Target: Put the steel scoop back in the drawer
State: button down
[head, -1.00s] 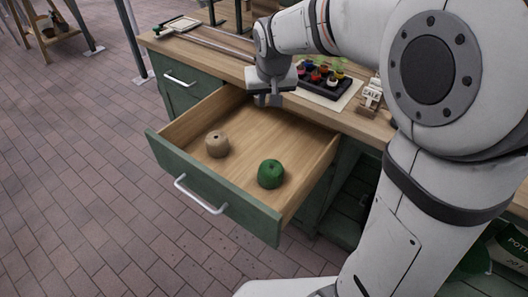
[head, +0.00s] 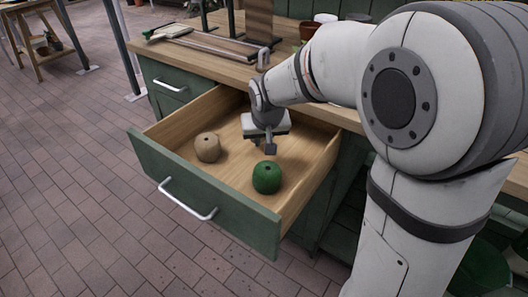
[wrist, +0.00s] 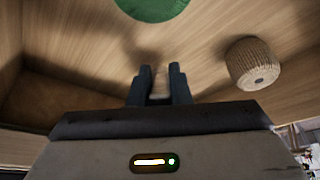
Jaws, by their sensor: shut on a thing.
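The open drawer (head: 238,228) has a green front with a white handle and a bare wooden inside. My gripper (head: 270,148) is over the drawer's interior, behind the green twine ball. In the wrist view my fingers (wrist: 160,78) are close together on a small pale piece (wrist: 160,84), likely part of the steel scoop; the rest of it is hidden. I cannot tell whether it touches the drawer floor.
A beige twine ball (head: 208,147) and a green twine ball (head: 266,177) sit in the drawer. Bare floor lies between and behind them. The wooden worktop (head: 215,60) is above the drawer's back. A closed drawer (head: 168,84) is to the left.

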jog(key=shift+f+b, duration=0.4)
jog(key=shift+f, duration=1.45)
jog(key=shift+f, duration=0.1)
jog(key=shift+f, duration=0.15)
jog(key=c, duration=1.3)
grip_release()
jog(key=shift+c, duration=0.2)
jog(key=shift+r, duration=0.5)
jog(key=p+v, duration=0.3)
jog(key=v, duration=0.8)
jog(key=shift+s+r, duration=0.2)
